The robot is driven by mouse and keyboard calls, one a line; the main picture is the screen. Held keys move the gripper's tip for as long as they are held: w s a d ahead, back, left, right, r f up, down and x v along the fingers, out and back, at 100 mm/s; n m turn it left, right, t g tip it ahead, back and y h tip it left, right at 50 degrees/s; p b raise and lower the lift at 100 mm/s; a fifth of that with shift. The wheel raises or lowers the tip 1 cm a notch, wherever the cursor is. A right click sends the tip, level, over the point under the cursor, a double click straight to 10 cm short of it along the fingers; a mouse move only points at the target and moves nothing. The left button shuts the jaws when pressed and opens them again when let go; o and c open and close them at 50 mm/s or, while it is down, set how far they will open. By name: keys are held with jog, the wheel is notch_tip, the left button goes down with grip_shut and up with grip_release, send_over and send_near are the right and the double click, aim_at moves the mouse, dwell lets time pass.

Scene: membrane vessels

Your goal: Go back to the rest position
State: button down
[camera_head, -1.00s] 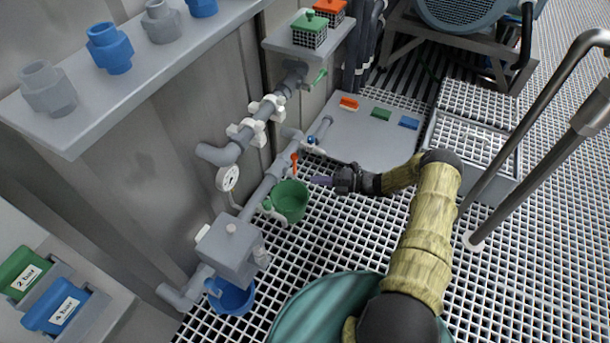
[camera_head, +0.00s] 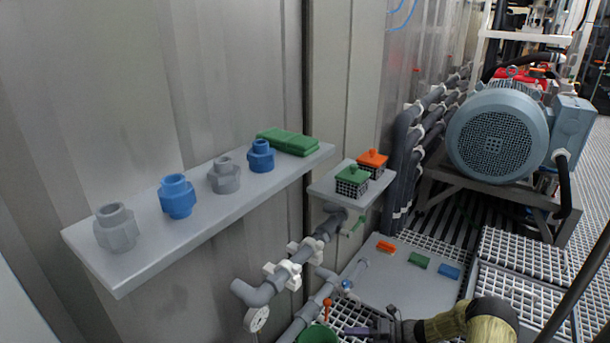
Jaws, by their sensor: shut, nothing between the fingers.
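My gripper (camera_head: 366,331) shows at the bottom edge of the head view, low over the floor grating. It is shut, with nothing seen between its fingers. It is just right of the green bucket (camera_head: 318,335), apart from it as far as I can see. My arm in its yellow sleeve (camera_head: 482,322) reaches in from the lower right, and most of it is cut off by the frame.
A wall shelf (camera_head: 130,272) holds grey and blue fittings and a green cloth (camera_head: 288,142). A smaller shelf (camera_head: 326,189) holds green-lidded (camera_head: 352,180) and orange-lidded (camera_head: 372,163) baskets. A motor (camera_head: 497,132) stands behind; a rail (camera_head: 575,283) crosses right.

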jog(key=s+r+n+h+p, duration=0.2)
jog(key=s+r+n+h, duration=0.75)
jog(key=r+n, duration=0.75)
jog(key=s+r+n+h+p, duration=0.2)
jog(key=s+r+n+h, duration=0.5)
jog(key=s+r+n, duration=0.9)
jog(key=w+r+n+p, duration=0.2)
jog(key=w+r+p, duration=0.1)
jog(key=r+p, duration=3.4)
jog(key=shift+w+a+g+p, duration=0.15)
jog(key=shift+a+g+p, duration=0.2)
jog(key=shift+p, duration=0.3)
jog(key=shift+f+y, duration=0.1)
jog(key=shift+y, duration=0.15)
jog(key=c, duration=2.2)
grip_release()
